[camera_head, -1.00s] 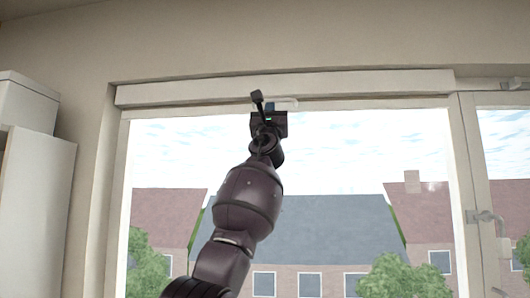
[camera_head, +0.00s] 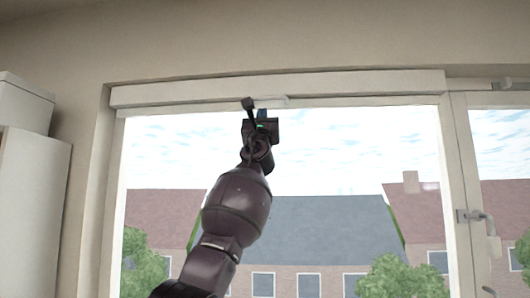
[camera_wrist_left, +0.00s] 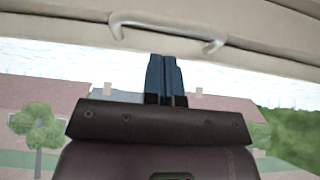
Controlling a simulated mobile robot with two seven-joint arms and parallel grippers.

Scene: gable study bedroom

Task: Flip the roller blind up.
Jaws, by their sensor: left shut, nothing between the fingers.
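The roller blind (camera_head: 190,94) is a pale, narrow horizontal bar along the top of the window, with the glass below it uncovered. A small pale handle (camera_head: 274,102) sits at its lower edge. In the left wrist view the handle (camera_wrist_left: 165,22) is a curved grip on the blind's pale underside. My left gripper (camera_head: 263,113) is just below the handle. Its blue fingers (camera_wrist_left: 162,62) are shut together and empty, pointing up at the bar; a small gap shows between them and the handle. My right gripper is not in view.
The window frame post (camera_head: 459,190) and a window latch (camera_head: 475,216) are on the right. A pale cabinet (camera_head: 32,215) with a box (camera_head: 24,104) on top stands at the left. The space in front of the glass is free apart from my left arm.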

